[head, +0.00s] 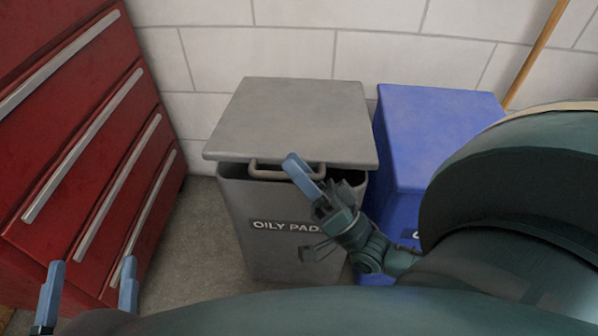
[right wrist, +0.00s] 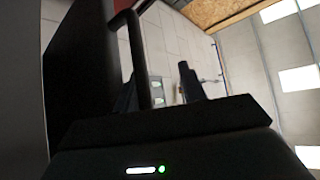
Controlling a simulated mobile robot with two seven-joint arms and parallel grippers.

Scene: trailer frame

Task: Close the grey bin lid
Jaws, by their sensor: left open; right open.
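The grey bin (head: 262,245), labelled OILY PADS, stands against the wall. Its grey lid (head: 305,115) lies over the top, with a dark gap under the front edge, so it looks slightly raised. A bar handle (head: 262,174) is on the lid's front edge. My right gripper (head: 303,180) is open at the lid's front edge, by the right part of the handle. In the right wrist view a dark bar (right wrist: 137,60), seemingly the handle, runs down by the left finger; I cannot tell whether they touch. My left gripper (head: 88,290) is open and empty at bottom left.
A red drawer cabinet (head: 85,130) with several long handles stands on the left, close to my left gripper. A blue bin (head: 430,130) stands right of the grey bin. A wooden pole (head: 535,55) leans at the back right. Floor (head: 190,240) shows between cabinet and grey bin.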

